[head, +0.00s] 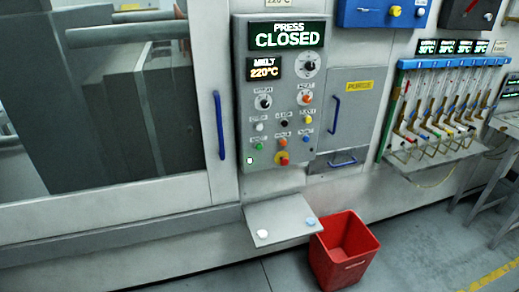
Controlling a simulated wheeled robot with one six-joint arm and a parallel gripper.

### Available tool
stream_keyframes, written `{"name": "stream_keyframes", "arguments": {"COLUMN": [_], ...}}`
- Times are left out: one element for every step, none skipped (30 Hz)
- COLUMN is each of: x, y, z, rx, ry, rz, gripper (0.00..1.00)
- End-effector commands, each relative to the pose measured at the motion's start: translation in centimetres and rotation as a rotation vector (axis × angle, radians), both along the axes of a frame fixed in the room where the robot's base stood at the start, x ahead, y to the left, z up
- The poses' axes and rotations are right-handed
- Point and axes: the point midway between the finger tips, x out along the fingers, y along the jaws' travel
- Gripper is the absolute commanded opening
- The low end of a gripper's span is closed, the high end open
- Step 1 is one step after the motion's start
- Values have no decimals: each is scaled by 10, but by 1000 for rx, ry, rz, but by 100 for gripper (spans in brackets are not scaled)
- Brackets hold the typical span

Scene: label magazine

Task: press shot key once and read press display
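The control panel (276,110) is on the machine front in the head view. The press display (286,35) at its top reads "PRESS CLOSED". The panel carries several small keys: white (259,127), black (284,123), yellow (309,119), green (259,146), orange (283,143) and blue (305,139). Their labels are too small to read surely, so I cannot tell which is the shot key. My gripper is not in view.
The melt display (265,68) reads 220°C. A sloped shelf (280,215) below the panel bears a white and a blue round piece. A red bin (345,250) stands on the floor. A blue handle (219,125) is left of the panel, a "PURGE" door (345,120) right.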

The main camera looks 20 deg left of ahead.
Motion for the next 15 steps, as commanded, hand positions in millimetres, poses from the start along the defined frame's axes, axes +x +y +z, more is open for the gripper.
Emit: {"name": "stream_keyframes", "arguments": {"x": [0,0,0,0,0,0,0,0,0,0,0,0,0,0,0], "y": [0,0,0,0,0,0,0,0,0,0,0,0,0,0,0], "z": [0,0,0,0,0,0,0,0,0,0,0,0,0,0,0], "rx": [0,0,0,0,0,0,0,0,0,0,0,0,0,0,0], "ry": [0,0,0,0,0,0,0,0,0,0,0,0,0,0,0], "rz": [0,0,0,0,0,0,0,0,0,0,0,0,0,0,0], "gripper": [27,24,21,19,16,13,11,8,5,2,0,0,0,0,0]}}
